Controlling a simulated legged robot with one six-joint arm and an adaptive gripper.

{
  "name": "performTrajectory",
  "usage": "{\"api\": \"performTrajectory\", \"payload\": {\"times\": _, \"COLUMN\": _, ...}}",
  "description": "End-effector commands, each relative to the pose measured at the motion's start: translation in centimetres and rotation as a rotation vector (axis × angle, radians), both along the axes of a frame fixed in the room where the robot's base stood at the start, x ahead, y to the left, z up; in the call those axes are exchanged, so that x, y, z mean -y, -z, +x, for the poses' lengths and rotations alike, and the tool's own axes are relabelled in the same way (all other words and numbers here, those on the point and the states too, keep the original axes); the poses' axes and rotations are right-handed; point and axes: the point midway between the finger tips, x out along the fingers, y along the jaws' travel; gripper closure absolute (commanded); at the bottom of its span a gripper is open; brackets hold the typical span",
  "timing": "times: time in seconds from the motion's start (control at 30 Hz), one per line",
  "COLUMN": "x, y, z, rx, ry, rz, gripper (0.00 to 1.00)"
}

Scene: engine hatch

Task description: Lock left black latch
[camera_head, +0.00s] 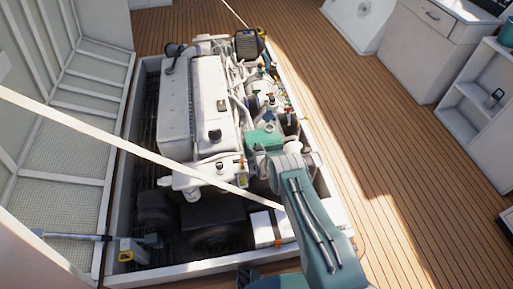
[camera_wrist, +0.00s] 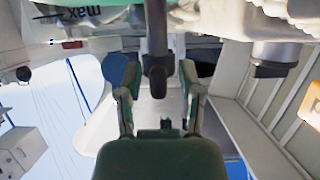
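In the wrist view my gripper (camera_wrist: 159,78) has its two green fingers spread apart. A dark, rod-like part (camera_wrist: 157,50) hangs down between them, with a rounded lower end. I cannot tell if this is the left black latch or whether the fingers touch it. In the head view my teal arm reaches over the near right part of the white engine (camera_head: 195,105), and my fingertips cannot be made out. Small black knobs or caps (camera_head: 215,135) show on the engine top. No latch is clearly recognizable, so its locked or unlocked state cannot be told.
The engine sits in a sunken bay with a pale rim (camera_head: 120,180). The raised hatch panel (camera_head: 65,130) stands at left. A pale strap (camera_head: 150,150) crosses diagonally over the bay. White cabinets (camera_head: 430,45) stand at right, with open wooden deck (camera_head: 370,130) between.

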Motion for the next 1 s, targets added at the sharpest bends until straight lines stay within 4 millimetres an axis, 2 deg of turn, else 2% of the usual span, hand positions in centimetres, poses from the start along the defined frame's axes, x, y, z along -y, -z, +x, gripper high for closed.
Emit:
{"api": "performTrajectory", "payload": {"times": 0.03, "x": 0.00, "y": 0.00, "z": -0.01, "rx": 0.000, "ry": 0.000, "rz": 0.000, "gripper": 0.84}}
{"api": "performTrajectory", "payload": {"times": 0.07, "x": 0.00, "y": 0.00, "z": -0.01, "rx": 0.000, "ry": 0.000, "rz": 0.000, "gripper": 0.98}}
{"api": "performTrajectory", "payload": {"times": 0.1, "x": 0.00, "y": 0.00, "z": -0.01, "rx": 0.000, "ry": 0.000, "rz": 0.000, "gripper": 1.00}}
{"api": "performTrajectory", "payload": {"times": 0.47, "x": -0.09, "y": -0.02, "z": 0.04, "rx": 0.002, "ry": 0.025, "rz": 0.002, "gripper": 1.00}}
{"api": "performTrajectory", "payload": {"times": 1.0, "x": -0.10, "y": -0.01, "z": 0.13, "rx": 0.002, "ry": 0.242, "rz": 0.002, "gripper": 1.00}}
